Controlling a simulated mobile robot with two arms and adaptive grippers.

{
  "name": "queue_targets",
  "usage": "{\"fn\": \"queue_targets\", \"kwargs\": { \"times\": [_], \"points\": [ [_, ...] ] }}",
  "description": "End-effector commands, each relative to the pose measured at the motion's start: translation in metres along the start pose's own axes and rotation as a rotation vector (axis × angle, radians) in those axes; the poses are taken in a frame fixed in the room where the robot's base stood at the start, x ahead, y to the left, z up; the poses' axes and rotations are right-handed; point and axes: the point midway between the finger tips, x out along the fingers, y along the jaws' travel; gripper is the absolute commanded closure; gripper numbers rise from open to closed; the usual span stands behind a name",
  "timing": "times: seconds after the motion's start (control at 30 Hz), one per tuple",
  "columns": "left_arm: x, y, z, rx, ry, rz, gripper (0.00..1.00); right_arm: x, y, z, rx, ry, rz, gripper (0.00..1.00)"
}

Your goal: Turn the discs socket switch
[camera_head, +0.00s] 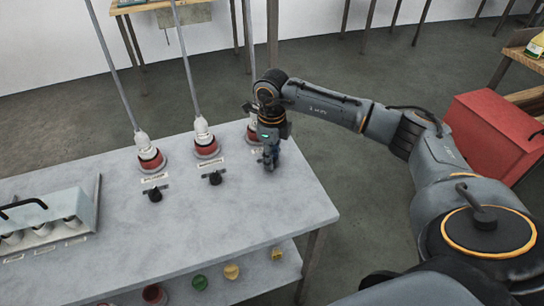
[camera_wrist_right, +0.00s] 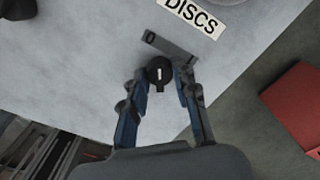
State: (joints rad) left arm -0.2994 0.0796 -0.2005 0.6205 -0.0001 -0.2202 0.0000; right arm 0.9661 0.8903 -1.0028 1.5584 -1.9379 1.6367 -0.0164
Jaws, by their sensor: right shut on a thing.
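The discs socket switch is a small black knob with a white mark, seen in the right wrist view (camera_wrist_right: 159,75) near a dark plate and a label reading DISCS (camera_wrist_right: 194,16). My right gripper (camera_head: 269,160) points down at the right end of the grey table and hides the switch in the head view. In the right wrist view its blue-and-grey fingers (camera_wrist_right: 160,84) close on the knob from both sides. The red discs socket (camera_head: 253,132) with its plug stands just behind, partly covered by my gripper. My left gripper is not in view.
Two more red sockets, left (camera_head: 151,160) and middle (camera_head: 206,146), have plugs and black switches, left (camera_head: 155,195) and middle (camera_head: 215,178). A metal rack (camera_head: 85,200) stands at the table's left. The table (camera_head: 270,215) is bare in front of my gripper. A red box (camera_head: 490,130) stands right.

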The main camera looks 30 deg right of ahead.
Motion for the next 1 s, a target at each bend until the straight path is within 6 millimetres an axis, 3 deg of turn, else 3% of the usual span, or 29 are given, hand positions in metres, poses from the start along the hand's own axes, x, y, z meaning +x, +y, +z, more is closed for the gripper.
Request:
{"fn": "queue_targets", "kwargs": {
  "times": [0.03,0.07,0.17,0.57,1.0],
  "points": [
    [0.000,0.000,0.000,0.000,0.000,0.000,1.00,-0.001,-0.001,0.001,-0.001,-0.003,-0.002,1.00],
    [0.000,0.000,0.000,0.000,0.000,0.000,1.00,-0.001,-0.001,0.001,-0.001,-0.004,-0.002,0.69],
    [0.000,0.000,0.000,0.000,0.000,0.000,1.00,-0.001,0.000,0.001,-0.001,-0.003,-0.002,0.49],
    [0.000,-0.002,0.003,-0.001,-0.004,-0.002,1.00,-0.007,0.000,0.001,0.000,-0.002,-0.001,0.49],
    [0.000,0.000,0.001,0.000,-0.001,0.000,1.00,-0.091,-0.001,0.001,0.000,-0.005,-0.003,0.49]
  ]
}}
